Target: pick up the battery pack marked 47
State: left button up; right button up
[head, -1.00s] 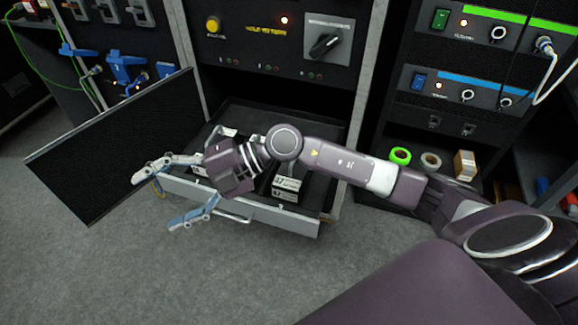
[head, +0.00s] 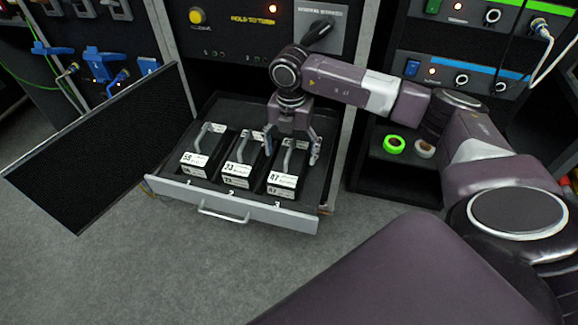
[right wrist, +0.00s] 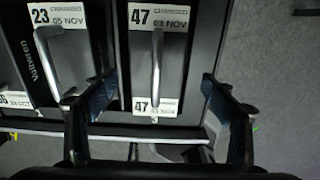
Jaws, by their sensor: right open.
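The battery pack marked 47 (head: 283,181) is a black block with white labels and a grey bar handle. It sits in the right-hand place of the open drawer (head: 230,211), at the number 3. My right gripper (head: 293,158) is open above it, pointing down, with a finger to each side of the handle. In the right wrist view, pack 47 (right wrist: 158,75) lies between the open fingers (right wrist: 160,100), its handle running lengthwise between them. I cannot tell whether the fingers touch the pack. My left gripper is not in view.
A dark panel door (head: 95,150) stands open at the left. A green tape roll (head: 394,144) lies on a shelf at the right. The floor in front is clear.

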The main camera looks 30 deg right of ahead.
aim_at(289, 164)
jog(key=f, duration=0.4)
jog(key=shift+w+f, duration=0.25)
jog(key=shift+w, duration=0.05)
jog(key=c, duration=2)
jog(key=shift+w+r, duration=0.1)
jog(key=shift+r, duration=0.05)
grip_shut()
jog(key=shift+r, duration=0.1)
